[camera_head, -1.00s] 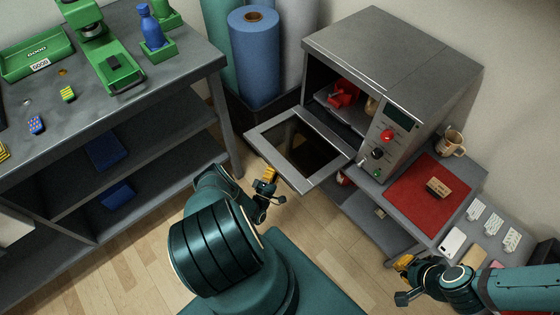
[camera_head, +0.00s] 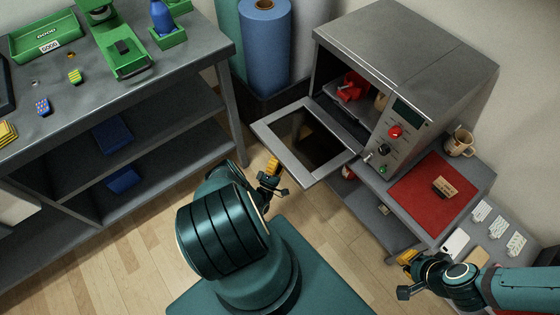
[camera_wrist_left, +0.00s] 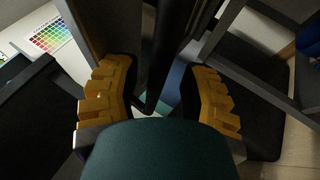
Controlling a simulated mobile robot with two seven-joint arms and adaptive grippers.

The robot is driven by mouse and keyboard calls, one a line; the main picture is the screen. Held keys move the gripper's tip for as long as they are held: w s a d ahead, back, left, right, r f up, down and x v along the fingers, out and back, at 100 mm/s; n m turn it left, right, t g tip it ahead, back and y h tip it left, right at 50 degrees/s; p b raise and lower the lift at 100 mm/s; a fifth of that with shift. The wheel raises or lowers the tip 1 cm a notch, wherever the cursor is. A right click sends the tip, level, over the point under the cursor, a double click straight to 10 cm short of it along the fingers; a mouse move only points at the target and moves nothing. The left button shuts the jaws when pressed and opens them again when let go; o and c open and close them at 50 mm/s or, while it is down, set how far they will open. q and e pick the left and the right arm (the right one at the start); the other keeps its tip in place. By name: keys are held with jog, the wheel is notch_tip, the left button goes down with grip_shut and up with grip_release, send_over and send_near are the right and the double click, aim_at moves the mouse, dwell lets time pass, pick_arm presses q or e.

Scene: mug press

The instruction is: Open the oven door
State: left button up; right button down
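The oven (camera_head: 405,65) stands at the upper right of the head view. Its door (camera_head: 283,157), a grey frame around a dark window, is swung down and open, sticking out toward the lower left. Red things and a tan thing show inside. My left gripper (camera_head: 272,167) is just beside the door's outer lower-left edge; contact cannot be told. In the left wrist view its yellow-padded fingers (camera_wrist_left: 160,95) are apart, with a dark bar (camera_wrist_left: 168,50) showing between or beyond them. My right gripper (camera_head: 407,258) is at the lower right, away from the oven; its finger gap is unclear.
A grey workbench (camera_head: 180,75) with green trays stands on the left. A side table with a red mat (camera_head: 425,195), a wooden block (camera_head: 441,187) and a mug (camera_head: 460,142) is right of the oven. Wood floor (camera_head: 110,245) is open in front.

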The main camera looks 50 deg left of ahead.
pick_arm(q)
jog(key=shift+d, duration=0.1)
jog(key=shift+s+f, duration=0.1)
jog(key=s+d, duration=0.4)
jog(key=s, duration=0.8)
jog(key=shift+d+f, duration=0.15)
jog(key=shift+d, duration=0.1)
